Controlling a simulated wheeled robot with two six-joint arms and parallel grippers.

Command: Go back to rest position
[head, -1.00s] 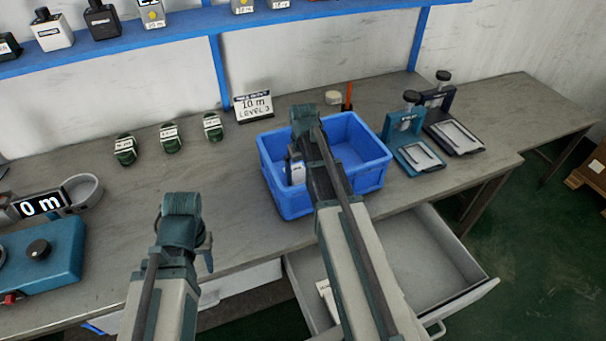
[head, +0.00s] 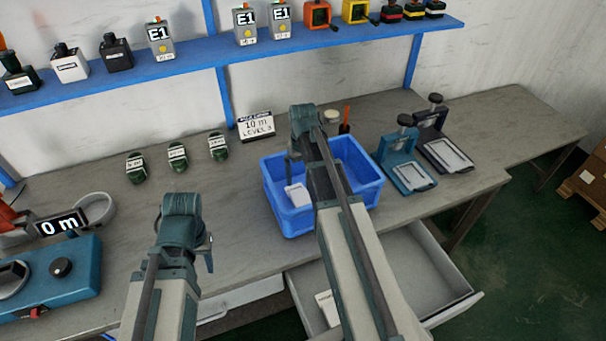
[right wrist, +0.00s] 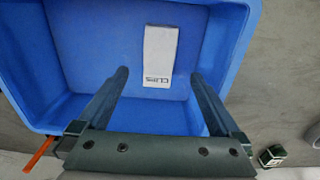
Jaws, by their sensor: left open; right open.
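My right gripper (right wrist: 159,76) is open over the blue bin, its two fingers apart with the bin floor showing between them. In the head view the right gripper (head: 292,152) hangs above the bin's left part, and its arm hides part of the bin. A white packet marked CLIPS (right wrist: 160,55) lies in the blue bin (head: 276,205), below and between the open fingers; it also shows in the head view (head: 298,194). My left gripper (head: 209,256) is open and empty over the front of the bench, left of the bin, mostly hidden by its wrist.
An open drawer (head: 445,283) is below my right arm. Two clamp-like stands (head: 405,170) are right of the bin. A teal device (head: 60,272) is at left. A blue shelf (head: 200,64) runs above.

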